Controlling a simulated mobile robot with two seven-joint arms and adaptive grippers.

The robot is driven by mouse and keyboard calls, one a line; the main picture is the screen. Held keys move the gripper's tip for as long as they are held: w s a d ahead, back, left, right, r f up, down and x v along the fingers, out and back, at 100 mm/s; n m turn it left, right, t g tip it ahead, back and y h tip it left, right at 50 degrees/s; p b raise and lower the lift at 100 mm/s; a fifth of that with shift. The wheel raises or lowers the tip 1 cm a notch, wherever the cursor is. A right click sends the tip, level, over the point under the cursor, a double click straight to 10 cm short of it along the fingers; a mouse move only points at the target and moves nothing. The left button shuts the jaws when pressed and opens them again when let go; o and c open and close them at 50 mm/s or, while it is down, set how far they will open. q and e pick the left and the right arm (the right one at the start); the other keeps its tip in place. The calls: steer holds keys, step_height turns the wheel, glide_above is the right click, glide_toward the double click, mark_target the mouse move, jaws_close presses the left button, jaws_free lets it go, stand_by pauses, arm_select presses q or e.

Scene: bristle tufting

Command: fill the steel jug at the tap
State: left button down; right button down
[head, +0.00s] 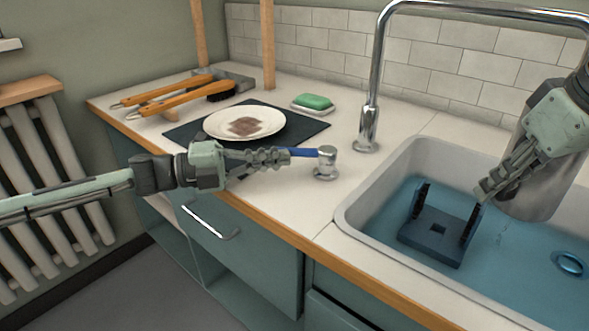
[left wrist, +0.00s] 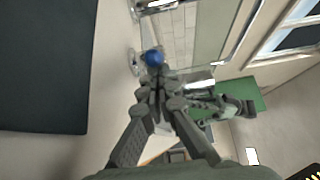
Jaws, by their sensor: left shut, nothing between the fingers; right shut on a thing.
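The steel jug (head: 535,200) is over the right part of the sink in the head view, partly covered by my right gripper (head: 484,194), which is shut on it. The chrome tap (head: 369,115) rises behind the sink, and its spout arches right, out of the picture. Its outlet is hidden and I see no water stream. The tap's control (head: 326,162) is a short chrome post with a blue lever (head: 304,153) pointing left. My left gripper (head: 286,157) is shut and empty, its tips at the lever's end; contact is unclear. The blue lever end (left wrist: 154,58) shows just beyond the fingertips in the left wrist view.
The sink (head: 349,214) holds bluish water, a dark stand (head: 432,246) with two uprights and a blue ring (head: 570,263). On the counter are a stained plate (head: 215,124) on a dark mat (head: 302,129), a green sponge (head: 313,101) in a dish and wooden-handled brushes (head: 180,98).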

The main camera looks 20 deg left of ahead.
arm_select(q)
steer(key=shift+w+a, duration=0.3)
steer(key=shift+w, duration=0.3)
stand_by(0.3)
steer(key=s, duration=0.4)
steer(key=shift+d+f, duration=0.1)
steer(key=shift+d, duration=0.1)
arm_select(e)
steer(key=w+d, duration=0.1)
steer(key=w, duration=0.1)
steer(key=w+d, duration=0.1)
steer(key=w, duration=0.2)
steer(key=w+d, duration=0.2)
steer(key=shift+w, duration=0.35)
arm_select(q)
steer(key=w+a+v, duration=0.1)
steer(key=w+v, duration=0.1)
steer(key=v, duration=0.7)
steer(key=shift+s+a, duration=0.2)
steer(key=shift+a, duration=0.25)
arm_select(e)
steer(key=shift+s+a, duration=0.1)
steer(key=shift+s, duration=0.05)
